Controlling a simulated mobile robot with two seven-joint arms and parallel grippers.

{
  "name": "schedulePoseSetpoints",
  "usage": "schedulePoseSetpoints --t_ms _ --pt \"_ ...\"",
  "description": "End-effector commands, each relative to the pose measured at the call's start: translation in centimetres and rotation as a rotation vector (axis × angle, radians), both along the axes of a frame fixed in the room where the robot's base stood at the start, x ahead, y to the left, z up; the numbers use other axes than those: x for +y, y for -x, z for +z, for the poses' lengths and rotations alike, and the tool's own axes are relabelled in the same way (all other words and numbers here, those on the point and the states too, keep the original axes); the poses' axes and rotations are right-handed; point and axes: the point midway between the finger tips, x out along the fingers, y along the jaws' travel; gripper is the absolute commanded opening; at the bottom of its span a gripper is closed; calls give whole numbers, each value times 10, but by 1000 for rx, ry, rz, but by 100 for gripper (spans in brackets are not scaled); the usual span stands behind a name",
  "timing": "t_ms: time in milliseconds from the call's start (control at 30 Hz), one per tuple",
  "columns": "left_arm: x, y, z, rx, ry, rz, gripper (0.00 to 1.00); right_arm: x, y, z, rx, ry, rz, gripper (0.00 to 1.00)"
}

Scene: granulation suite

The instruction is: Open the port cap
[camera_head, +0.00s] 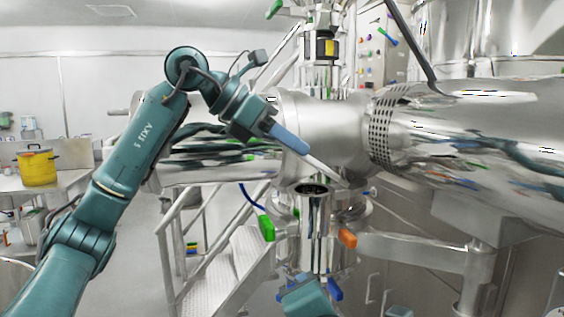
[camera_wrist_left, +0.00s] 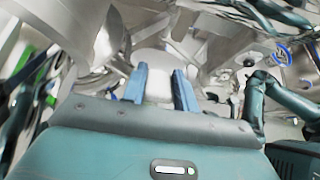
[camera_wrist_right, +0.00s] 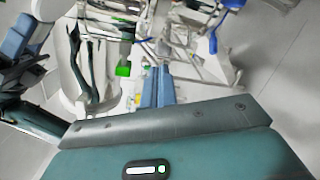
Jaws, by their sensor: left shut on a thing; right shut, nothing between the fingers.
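The port cap (camera_head: 325,173) looks like a pale metal lid seen nearly edge-on, tilted down to the right. It stands above a dark round port opening (camera_head: 312,189) under the large steel vessel. My left gripper (camera_head: 292,143) reaches it from the upper left, its blue fingers shut on it. In the left wrist view the pale rounded cap (camera_wrist_left: 157,82) sits between the two fingers (camera_wrist_left: 161,88). My right gripper shows only as a teal body (camera_head: 308,298) at the bottom of the head view. In the right wrist view its blue fingers (camera_wrist_right: 157,88) are together and empty.
A green handle (camera_head: 267,228), an orange handle (camera_head: 347,238) and a blue handle (camera_head: 334,289) surround the vertical pipe below the port. Metal stairs (camera_head: 235,262) with railings stand left of it. A yellow pot (camera_head: 38,168) sits on a far-left table.

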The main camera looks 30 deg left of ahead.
Motion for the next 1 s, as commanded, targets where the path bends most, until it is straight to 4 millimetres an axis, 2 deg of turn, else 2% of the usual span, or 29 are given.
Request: schedulePoseSetpoints --t_ms 33,100,200,300,433,533,1000 --pt "-2 -1 -7 18 -9 -7 0 7 6 27 -111 28 11 0" --pt "-2 -1 -7 18 -9 -7 0 13 15 56 -243 65 16 0" --pt "-2 -1 -7 18 -9 -7 0 19 27 86 -389 107 15 0" --pt "-2 -1 -7 17 -9 -7 0 23 37 105 -485 134 13 0" --pt "-2 0 -7 17 -9 -7 0 27 41 116 -538 149 9 0" --pt "-2 0 -7 17 -9 -7 0 33 35 119 -545 152 7 0" --pt "-2 -1 -7 17 -9 -7 0 89 -29 135 -540 150 7 0"
